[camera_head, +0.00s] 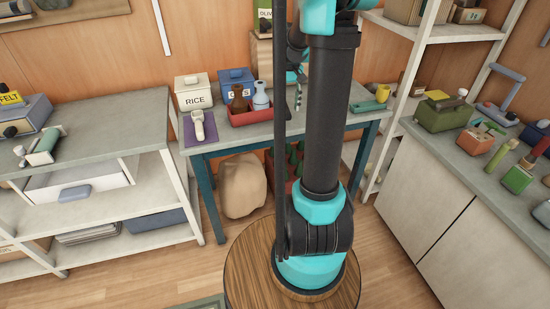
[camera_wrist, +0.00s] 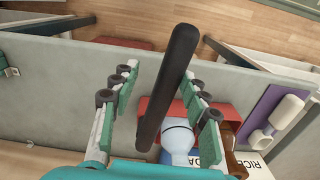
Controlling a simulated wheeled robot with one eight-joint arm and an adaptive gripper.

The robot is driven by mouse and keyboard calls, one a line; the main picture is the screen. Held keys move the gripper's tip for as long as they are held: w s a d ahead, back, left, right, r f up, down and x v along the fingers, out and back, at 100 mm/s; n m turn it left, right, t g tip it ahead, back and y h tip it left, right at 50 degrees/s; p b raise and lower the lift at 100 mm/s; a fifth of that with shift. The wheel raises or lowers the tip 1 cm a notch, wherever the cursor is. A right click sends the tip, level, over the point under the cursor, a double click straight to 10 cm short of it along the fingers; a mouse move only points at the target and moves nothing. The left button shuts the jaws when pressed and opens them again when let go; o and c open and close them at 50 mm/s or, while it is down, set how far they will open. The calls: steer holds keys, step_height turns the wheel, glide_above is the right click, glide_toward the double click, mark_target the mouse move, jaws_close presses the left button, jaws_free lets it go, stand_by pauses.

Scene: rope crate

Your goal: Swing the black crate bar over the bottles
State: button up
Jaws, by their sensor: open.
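A red crate (camera_head: 250,118) stands on the table and holds a brown bottle (camera_head: 238,99) and a pale blue bottle (camera_head: 261,97). The crate (camera_wrist: 158,104) and pale blue bottle (camera_wrist: 178,138) also show in the wrist view. A black bar (camera_wrist: 168,85) runs lengthwise between my gripper's fingers (camera_wrist: 160,80). The fingers are open, with gaps on both sides of the bar. In the head view my gripper (camera_head: 298,95) is just right of the crate, partly behind my arm.
A RICE box (camera_head: 194,91) and a blue box (camera_head: 236,84) stand behind the crate. A white scoop (camera_head: 198,126) lies on a purple mat at left. A red crate of green bottles (camera_head: 294,160) sits below the table. The tabletop's right part is fairly clear.

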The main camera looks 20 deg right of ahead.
step_height(320, 180, up, 17)
steer(key=d+n, duration=0.1)
steer(key=s+a+f+t, duration=0.2)
steer(key=s+a+f, duration=0.4)
steer(key=s+f, duration=0.3)
steer(key=s+a+f+t, duration=0.1)
steer(key=s+a+f, duration=0.5)
steer(key=s+f, duration=0.4)
step_height(320, 180, down, 5)
steer(key=shift+r+t, duration=0.2)
steer(key=shift+t, duration=0.2)
steer(key=shift+s, duration=0.1)
